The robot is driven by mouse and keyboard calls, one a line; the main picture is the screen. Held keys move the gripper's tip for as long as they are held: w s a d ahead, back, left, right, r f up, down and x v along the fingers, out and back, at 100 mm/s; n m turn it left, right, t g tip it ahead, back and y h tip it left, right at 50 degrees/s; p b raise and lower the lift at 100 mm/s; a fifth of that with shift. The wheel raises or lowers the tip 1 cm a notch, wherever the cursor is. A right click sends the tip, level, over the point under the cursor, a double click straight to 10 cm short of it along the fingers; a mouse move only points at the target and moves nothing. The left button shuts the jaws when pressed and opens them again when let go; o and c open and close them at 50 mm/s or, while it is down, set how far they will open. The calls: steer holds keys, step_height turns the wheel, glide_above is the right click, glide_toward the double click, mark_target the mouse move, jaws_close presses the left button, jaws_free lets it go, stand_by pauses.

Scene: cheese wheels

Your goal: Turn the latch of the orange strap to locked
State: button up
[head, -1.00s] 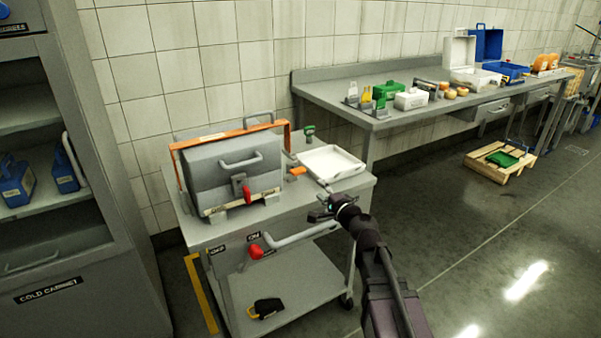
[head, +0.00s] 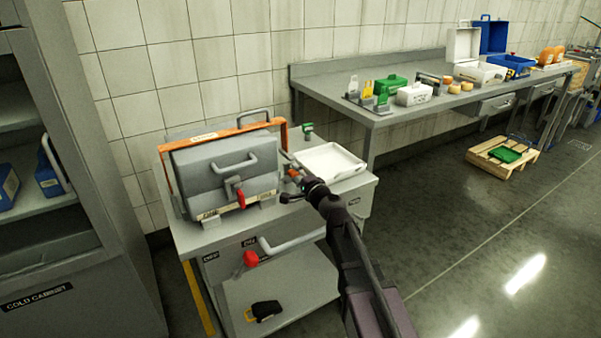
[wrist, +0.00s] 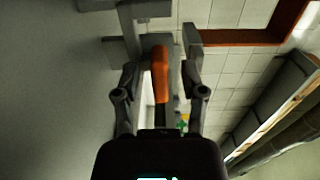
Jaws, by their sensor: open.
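The orange strap (head: 250,127) runs over the top of a grey case (head: 220,172) on the cart; part of it also shows in the wrist view (wrist: 235,37). An orange lever (head: 294,172), which looks like the strap's latch, sticks out at the case's right side. My gripper (head: 287,181) is open close to this lever. In the wrist view the lever (wrist: 160,70) appears between my two open fingers. I cannot tell whether they touch it. The lever's mount is partly hidden, and no lock marking is readable.
A red latch handle (head: 240,195) is on the case's front. A white tray (head: 329,163) and a small green object (head: 307,131) stand on the cart's right side. Open floor lies to the right.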

steer(key=shift+w, duration=0.1)
steer(key=shift+w+d, duration=0.1)
steer(key=shift+d, duration=0.05)
jaws_close()
steer(key=shift+m, duration=0.4)
steer(key=m, duration=0.3)
steer(key=shift+m, duration=0.3)
steer(key=m, duration=0.8)
steer(key=shift+m, duration=0.4)
steer(key=m, duration=0.4)
steer(key=shift+s+m, duration=0.2)
steer(key=shift+m, duration=0.2)
jaws_free()
steer(key=shift+w, duration=0.1)
